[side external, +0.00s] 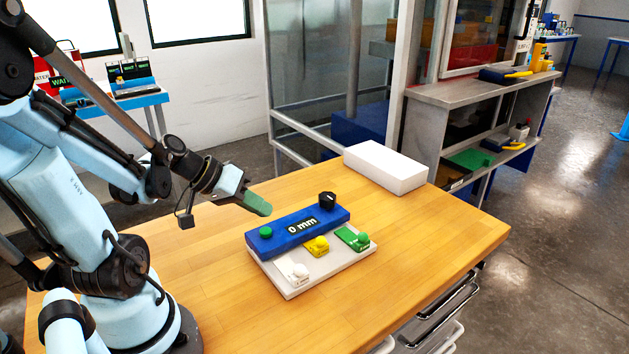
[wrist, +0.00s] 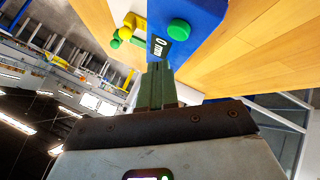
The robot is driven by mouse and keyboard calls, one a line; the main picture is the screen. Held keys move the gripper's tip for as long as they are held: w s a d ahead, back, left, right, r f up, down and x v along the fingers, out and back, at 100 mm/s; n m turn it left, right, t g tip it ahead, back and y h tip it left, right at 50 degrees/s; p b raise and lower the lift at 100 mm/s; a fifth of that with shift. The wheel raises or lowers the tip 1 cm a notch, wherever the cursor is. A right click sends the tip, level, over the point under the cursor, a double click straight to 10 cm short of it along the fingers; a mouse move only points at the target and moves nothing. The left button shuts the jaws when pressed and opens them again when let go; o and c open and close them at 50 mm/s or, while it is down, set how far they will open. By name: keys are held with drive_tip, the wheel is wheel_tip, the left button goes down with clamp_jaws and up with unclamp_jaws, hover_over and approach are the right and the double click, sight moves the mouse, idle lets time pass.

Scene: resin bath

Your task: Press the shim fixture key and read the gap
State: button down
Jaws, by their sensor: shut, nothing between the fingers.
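The blue shim fixture (side external: 297,230) lies on the wooden table, with a green round key (side external: 266,231) at its left end, a display (side external: 302,226) reading "0 mm" and a black knob (side external: 327,198) at its right end. In the wrist view, the green key (wrist: 180,29) and the display (wrist: 161,47) show beyond the fingers. My gripper (side external: 262,210) has green fingers, shut and empty. It is above the table, just behind the fixture's left end, apart from the key. The fingers also show in the wrist view (wrist: 157,70).
A pale base plate (side external: 323,272) in front of the fixture carries a white shim (side external: 297,274), a yellow shim (side external: 317,246) and a green shim (side external: 353,238), each with a knob. A white block (side external: 385,167) lies at the table's back edge. The table's right front is clear.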

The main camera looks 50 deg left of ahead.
sight(263, 232)
drive_tip(key=shift+r, duration=1.6)
drive_tip(key=shift+d, duration=0.1)
drive_tip(key=shift+w+d+f, duration=0.1)
drive_tip(key=shift+d, duration=0.2)
drive_tip(key=w+d+r+m+g+y, duration=0.1)
drive_tip(key=d+m, duration=0.4)
drive_tip(key=d, duration=0.5)
drive_tip(key=shift+w+d+r+g+y, duration=0.3)
drive_tip(key=shift+w+d+y, duration=0.1)
drive_tip(key=shift+w+y, duration=0.45)
drive_tip(key=c, duration=1.8)
unclamp_jaws()
drive_tip(key=shift+c, duration=0.2)
